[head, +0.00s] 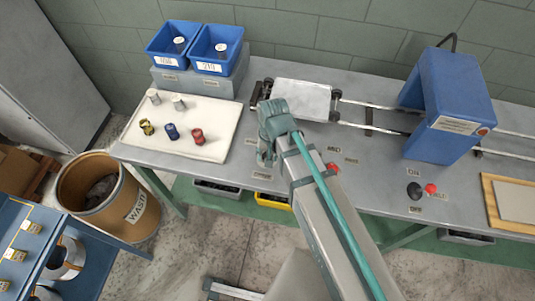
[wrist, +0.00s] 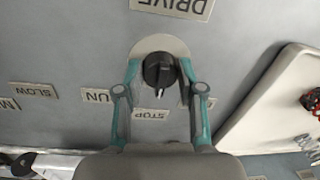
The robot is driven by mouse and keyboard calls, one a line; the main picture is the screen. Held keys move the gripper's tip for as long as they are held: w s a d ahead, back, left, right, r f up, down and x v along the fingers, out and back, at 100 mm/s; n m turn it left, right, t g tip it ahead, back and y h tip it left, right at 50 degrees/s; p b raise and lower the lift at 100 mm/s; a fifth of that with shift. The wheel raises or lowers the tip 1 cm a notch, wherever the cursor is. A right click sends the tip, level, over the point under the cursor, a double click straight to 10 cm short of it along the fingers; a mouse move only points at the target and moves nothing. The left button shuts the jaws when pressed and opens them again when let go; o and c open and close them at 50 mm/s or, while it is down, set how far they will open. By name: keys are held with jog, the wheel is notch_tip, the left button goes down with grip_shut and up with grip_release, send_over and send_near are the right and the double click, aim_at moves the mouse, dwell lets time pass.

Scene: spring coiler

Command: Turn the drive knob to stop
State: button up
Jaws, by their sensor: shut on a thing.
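The drive knob (wrist: 158,68) is a black round knob on a pale round plate, below the DRIVE label (wrist: 172,5) in the wrist view. Its white pointer mark faces down the picture, toward the STOP label (wrist: 152,115). The RUN label (wrist: 97,96) lies to the left of that. My gripper (wrist: 160,74) has one teal finger on each side of the knob and is shut on it. In the head view my gripper (head: 266,158) is low at the bench's front part, and it hides the knob there.
A white tray (head: 215,113) with several small springs lies to the left. Two blue bins (head: 190,65) stand behind it. A blue machine housing (head: 452,95) spans rails at right.

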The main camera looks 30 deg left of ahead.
dwell(0.4)
jog(key=o, duration=1.1)
jog(key=shift+o, duration=0.2)
jog(key=shift+r, duration=0.1)
notch_tip(320, 180, up, 12)
jog(key=shift+w+d, duration=0.2)
jog(key=shift+d, duration=0.15)
